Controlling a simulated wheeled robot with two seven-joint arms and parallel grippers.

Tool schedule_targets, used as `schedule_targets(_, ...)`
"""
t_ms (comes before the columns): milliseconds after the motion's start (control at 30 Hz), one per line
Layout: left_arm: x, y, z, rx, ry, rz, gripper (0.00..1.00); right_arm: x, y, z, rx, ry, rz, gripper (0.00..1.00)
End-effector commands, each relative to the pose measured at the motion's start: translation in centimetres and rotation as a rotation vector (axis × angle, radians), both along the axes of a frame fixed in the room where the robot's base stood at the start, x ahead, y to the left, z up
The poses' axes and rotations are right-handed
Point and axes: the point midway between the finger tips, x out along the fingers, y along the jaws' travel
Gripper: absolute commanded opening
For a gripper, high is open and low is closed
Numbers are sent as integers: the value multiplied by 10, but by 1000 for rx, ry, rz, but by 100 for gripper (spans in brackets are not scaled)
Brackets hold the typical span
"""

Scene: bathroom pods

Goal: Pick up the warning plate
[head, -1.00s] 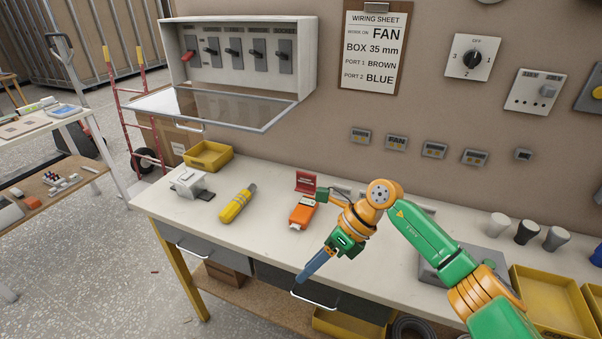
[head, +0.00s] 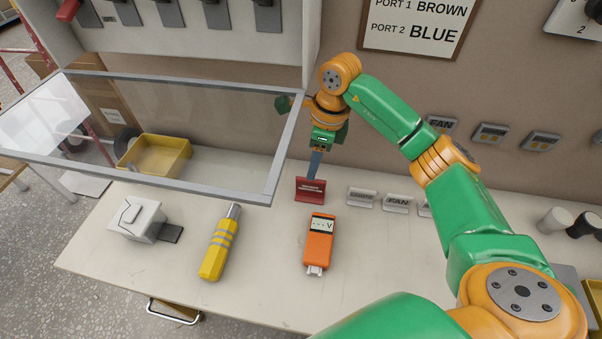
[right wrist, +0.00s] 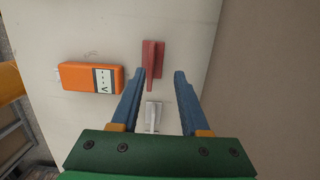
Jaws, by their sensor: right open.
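The red warning plate (head: 310,190) stands on the bench near the wall, behind the orange meter. It also shows in the right wrist view (right wrist: 153,60), just beyond my fingertips and roughly in line with the gap between them. My right gripper (head: 315,174) points down above the plate. In the right wrist view its two blue fingers (right wrist: 159,74) are apart with nothing held between them. In the head view the fingertips are close to the plate's top edge; I cannot tell whether they touch it. My left gripper is not in view.
The orange meter (head: 319,242) lies in front of the plate. Grey label plates (head: 361,197) stand right of it. A yellow tool (head: 219,247), a white box (head: 138,219) and a yellow bin (head: 158,155) are to the left. The open glass cover (head: 190,130) hangs left of my gripper.

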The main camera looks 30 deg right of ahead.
Motion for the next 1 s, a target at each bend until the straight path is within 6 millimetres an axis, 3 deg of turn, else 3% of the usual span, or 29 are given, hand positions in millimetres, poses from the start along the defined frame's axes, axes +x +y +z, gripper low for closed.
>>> schedule_targets(167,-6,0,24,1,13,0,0,-3,9,-27,2,7,0,45)
schedule_targets(300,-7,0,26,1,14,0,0,0,11,-52,1,2,-2,45)
schedule_targets(533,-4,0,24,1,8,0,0,1,12,-56,1,0,-1,45)
schedule_targets(700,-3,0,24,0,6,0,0,1,12,-56,2,-1,-1,0)
schedule_targets(1000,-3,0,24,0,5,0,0,1,12,-56,2,-1,-1,0)
